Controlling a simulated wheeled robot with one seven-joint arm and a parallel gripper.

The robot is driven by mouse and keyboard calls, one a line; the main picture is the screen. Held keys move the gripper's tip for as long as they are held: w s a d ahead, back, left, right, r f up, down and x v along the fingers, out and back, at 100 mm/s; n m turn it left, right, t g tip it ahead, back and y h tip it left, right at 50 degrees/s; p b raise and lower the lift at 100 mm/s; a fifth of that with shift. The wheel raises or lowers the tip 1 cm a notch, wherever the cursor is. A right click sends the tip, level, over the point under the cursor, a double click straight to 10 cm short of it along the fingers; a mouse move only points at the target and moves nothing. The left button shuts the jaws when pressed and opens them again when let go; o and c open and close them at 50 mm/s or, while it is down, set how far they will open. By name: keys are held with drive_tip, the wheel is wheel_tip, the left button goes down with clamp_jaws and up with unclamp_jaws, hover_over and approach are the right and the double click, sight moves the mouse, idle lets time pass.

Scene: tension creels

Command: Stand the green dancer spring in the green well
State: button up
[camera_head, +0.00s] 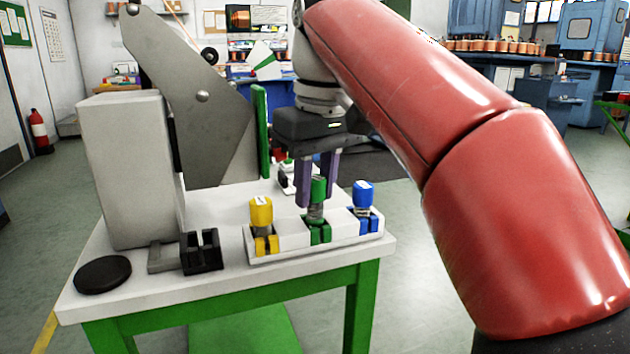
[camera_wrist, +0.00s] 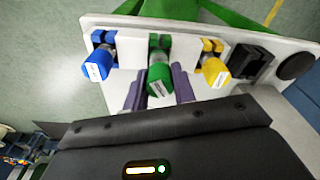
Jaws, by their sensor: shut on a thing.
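The green dancer spring (camera_head: 318,188) has a green cap with a coil below it. It stands upright at the green well (camera_head: 320,234), the middle one in a white rack (camera_head: 292,234). My gripper (camera_head: 315,192) has purple fingers, one on each side of the cap, and is shut on it. In the wrist view the green spring (camera_wrist: 160,78) shows between the fingers, with the green well (camera_wrist: 160,42) just beyond it. The coil's lower end is hidden by the well, and I cannot tell whether it touches the well floor.
A yellow spring (camera_head: 261,211) and a blue spring (camera_head: 362,194) stand in the rack on either side, close to my fingers. A black slotted block (camera_head: 200,252) and black disc (camera_head: 102,274) lie left of the rack. A grey box (camera_head: 130,170) and metal plate (camera_head: 195,95) rise behind.

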sight(317, 178)
drive_tip(key=shift+f+b, duration=0.7)
drive_tip(key=shift+f, duration=0.4)
drive_tip(key=o, duration=1.1)
drive_tip(key=shift+c, duration=0.2)
drive_tip(key=shift+r, duration=0.2)
drive_tip(key=r+p, duration=0.1)
drive_tip(key=r, duration=0.1)
drive_tip(key=r+p, duration=0.1)
drive_tip(key=r, duration=0.2)
drive_tip(key=r+p, duration=0.2)
drive_tip(key=shift+s+d+r, duration=0.3)
drive_tip(key=shift+s, duration=0.05)
drive_tip(key=shift+f, duration=0.1)
